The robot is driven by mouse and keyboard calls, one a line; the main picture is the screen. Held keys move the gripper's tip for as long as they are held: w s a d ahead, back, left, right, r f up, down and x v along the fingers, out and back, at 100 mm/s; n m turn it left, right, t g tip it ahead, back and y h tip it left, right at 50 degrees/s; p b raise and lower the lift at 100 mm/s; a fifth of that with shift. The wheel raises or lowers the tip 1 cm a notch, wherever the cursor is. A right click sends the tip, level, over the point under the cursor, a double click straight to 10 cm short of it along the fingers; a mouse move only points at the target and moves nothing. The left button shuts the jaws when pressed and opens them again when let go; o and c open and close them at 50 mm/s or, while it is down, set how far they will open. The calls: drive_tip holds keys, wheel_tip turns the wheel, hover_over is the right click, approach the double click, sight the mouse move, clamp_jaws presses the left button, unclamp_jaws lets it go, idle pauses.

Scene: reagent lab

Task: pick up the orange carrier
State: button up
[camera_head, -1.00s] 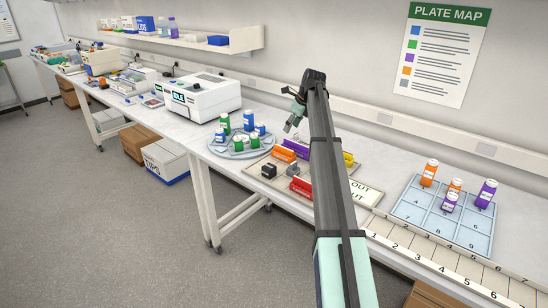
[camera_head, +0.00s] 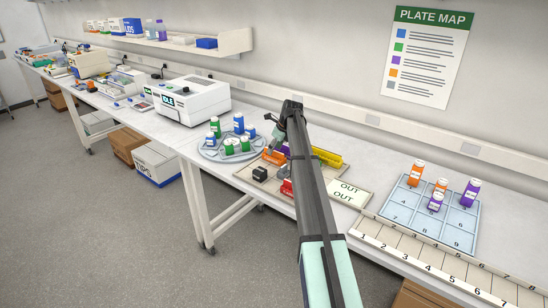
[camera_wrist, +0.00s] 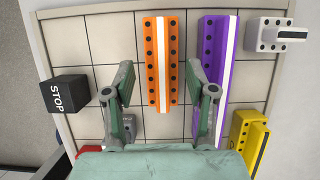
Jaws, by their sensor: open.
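The orange carrier (camera_wrist: 161,62) is a long bar with a white centre stripe and dark holes along both sides. It lies on the gridded tray, between my open fingers in the wrist view and a little ahead of them. My gripper (camera_wrist: 160,85) is open and empty, seen from above the tray. In the head view the orange carrier (camera_head: 272,157) is partly hidden by my arm, and my gripper (camera_head: 279,137) is over the tray near it. I cannot tell the exact height of the fingers above the carrier.
A purple carrier (camera_wrist: 214,60) lies just right, close to my right finger. A black STOP block (camera_wrist: 68,94), a grey block (camera_wrist: 268,35) and a yellow carrier (camera_wrist: 247,135) share the gridded tray (camera_wrist: 105,30). A round rack (camera_head: 210,152) of bottles stands left of it.

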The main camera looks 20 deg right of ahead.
sight(274, 156)
drive_tip(key=shift+p+x, duration=1.1)
drive_tip(key=shift+x, duration=1.45)
drive_tip(key=shift+s+d, duration=0.1)
drive_tip(key=c, duration=1)
drive_tip(key=shift+r, duration=0.1)
